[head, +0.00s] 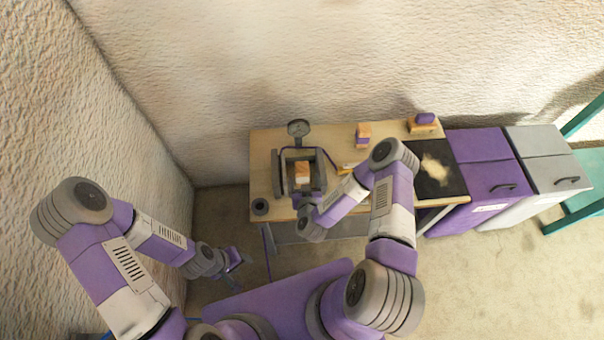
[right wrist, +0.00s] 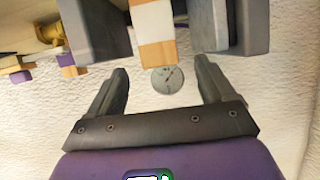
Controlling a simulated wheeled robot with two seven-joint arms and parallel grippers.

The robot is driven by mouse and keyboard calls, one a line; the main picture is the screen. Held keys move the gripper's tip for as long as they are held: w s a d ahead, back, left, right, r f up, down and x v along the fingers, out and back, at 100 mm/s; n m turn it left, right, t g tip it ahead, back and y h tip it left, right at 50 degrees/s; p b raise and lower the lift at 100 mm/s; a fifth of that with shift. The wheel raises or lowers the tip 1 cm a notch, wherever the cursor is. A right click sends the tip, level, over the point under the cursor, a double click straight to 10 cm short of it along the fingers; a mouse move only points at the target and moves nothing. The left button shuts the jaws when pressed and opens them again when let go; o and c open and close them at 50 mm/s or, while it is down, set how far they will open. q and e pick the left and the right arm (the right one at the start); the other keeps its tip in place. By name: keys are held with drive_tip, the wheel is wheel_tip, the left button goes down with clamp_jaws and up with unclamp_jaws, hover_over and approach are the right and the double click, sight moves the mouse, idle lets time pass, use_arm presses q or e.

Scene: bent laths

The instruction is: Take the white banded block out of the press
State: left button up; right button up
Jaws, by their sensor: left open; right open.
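The press (head: 321,183) is a dark grey frame on the wooden table. The white banded block (head: 302,173), wood-coloured with a white band, sits inside it. In the right wrist view the block (right wrist: 156,50) is between two grey press parts, its wooden end facing me. My right gripper (right wrist: 161,76) is open and empty, close in front of the press. The block lines up with the gap between its fingers, which do not hold it. In the head view my right wrist hides most of this gripper. My left gripper (head: 235,259) is open and empty, low beside the table's left front.
A round gauge (head: 299,128) stands behind the press. A dark ring (head: 260,206) lies at the front left. Purple (head: 480,170) and grey cabinets stand right.

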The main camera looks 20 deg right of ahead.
sight(303, 175)
drive_tip(key=shift+w+d+f, duration=0.2)
drive_tip(key=shift+w+f, duration=0.1)
drive_tip(key=shift+f, duration=0.2)
drive_tip(key=b+x, duration=0.2)
drive_tip(key=x, duration=0.5)
use_arm(q)
wheel_tip(303, 175, down, 3)
drive_tip(key=shift+w+r, duration=0.1)
drive_tip(key=shift+r, duration=0.1)
use_arm(e)
drive_tip(key=c, duration=1.2)
